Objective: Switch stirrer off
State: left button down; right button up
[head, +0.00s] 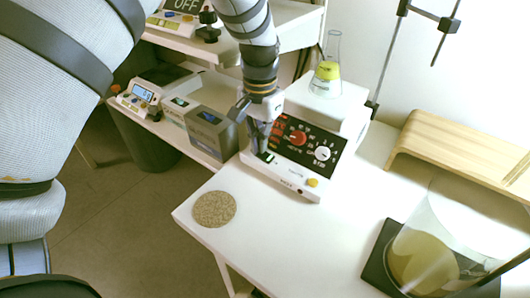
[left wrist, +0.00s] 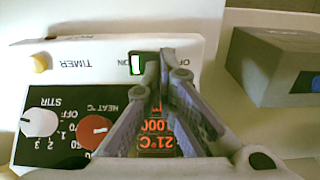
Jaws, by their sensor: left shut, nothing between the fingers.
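The stirrer (head: 292,180) is a white hotplate unit with a black panel, a red heat knob (head: 298,138) and a white stir knob (head: 322,153). Its power switch (left wrist: 136,64) shows a lit green part in the left wrist view, between ON and a partly hidden label. My left gripper (head: 262,150) is shut and empty, pointing down at the front of the stirrer. In the left wrist view its fingertips (left wrist: 160,62) are right beside the switch and cover part of it; I cannot tell whether they touch. The display (left wrist: 158,140) glows orange, reading 21°C. My right gripper is not in view.
A flask (head: 328,72) with yellow liquid stands on the stirrer. A grey box (head: 210,132) is on the shelf to the left. A round cork mat (head: 214,209), a wooden stand (head: 465,150) and a glass vessel (head: 425,255) are on the table. The table's front middle is clear.

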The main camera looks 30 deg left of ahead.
pick_arm(q)
jog(key=shift+f, duration=0.5)
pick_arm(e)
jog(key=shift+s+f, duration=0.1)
pick_arm(q)
jog(key=shift+r+p, duration=0.8)
jog(key=shift+r, duration=2.8)
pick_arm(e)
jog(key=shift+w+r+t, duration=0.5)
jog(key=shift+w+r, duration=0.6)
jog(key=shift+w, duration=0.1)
